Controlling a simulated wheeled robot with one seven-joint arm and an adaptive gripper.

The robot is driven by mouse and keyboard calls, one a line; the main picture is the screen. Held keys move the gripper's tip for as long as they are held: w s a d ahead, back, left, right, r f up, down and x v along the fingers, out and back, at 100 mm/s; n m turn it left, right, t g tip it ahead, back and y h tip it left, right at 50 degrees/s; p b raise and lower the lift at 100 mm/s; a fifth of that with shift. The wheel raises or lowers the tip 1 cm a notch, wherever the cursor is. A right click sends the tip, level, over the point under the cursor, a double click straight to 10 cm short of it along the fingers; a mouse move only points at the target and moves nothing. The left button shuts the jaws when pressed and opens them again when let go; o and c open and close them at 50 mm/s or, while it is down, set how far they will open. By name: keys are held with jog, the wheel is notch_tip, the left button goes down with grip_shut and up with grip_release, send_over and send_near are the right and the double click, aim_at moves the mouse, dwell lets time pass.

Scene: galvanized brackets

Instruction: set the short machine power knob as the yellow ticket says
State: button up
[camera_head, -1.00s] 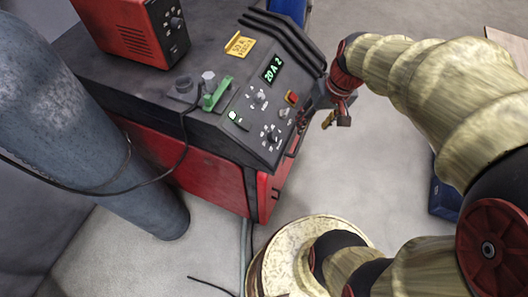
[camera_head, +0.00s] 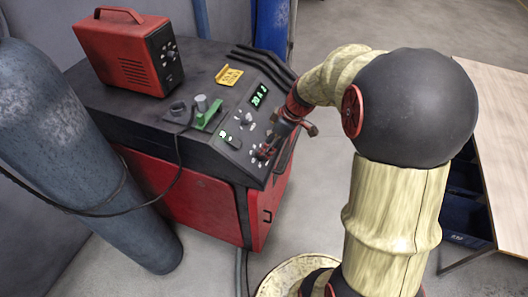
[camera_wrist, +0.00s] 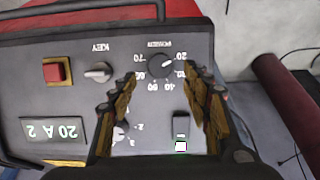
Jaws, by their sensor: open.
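The short black and red machine (camera_head: 200,197) stands in the middle of the head view, its sloped control panel facing me. Its power knob (camera_wrist: 163,67) is a dark round knob with a numbered dial, upside down in the wrist view. The yellow ticket (camera_head: 229,76) lies on the machine's top; it seems to read 50 A, with a second line too small to read. The green display (camera_wrist: 53,131) reads 20 A 2. My gripper (camera_wrist: 160,78) is open, its fingertips on either side of the power knob; I cannot tell whether they touch it. The gripper (camera_head: 264,150) largely hides that knob in the head view.
A key switch (camera_wrist: 98,72), a red button (camera_wrist: 55,72), a second knob (camera_wrist: 122,130) and a lit rocker switch (camera_wrist: 181,128) sit close by. A red box (camera_head: 130,52) stands on top. A gas cylinder (camera_head: 75,140) is at left, a wooden table (camera_head: 500,120) at right.

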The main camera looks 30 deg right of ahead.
jog(key=shift+b+x, duration=0.35)
jog(key=shift+x, duration=1.7)
jog(key=c, duration=1.1)
jog(key=shift+c, duration=0.3)
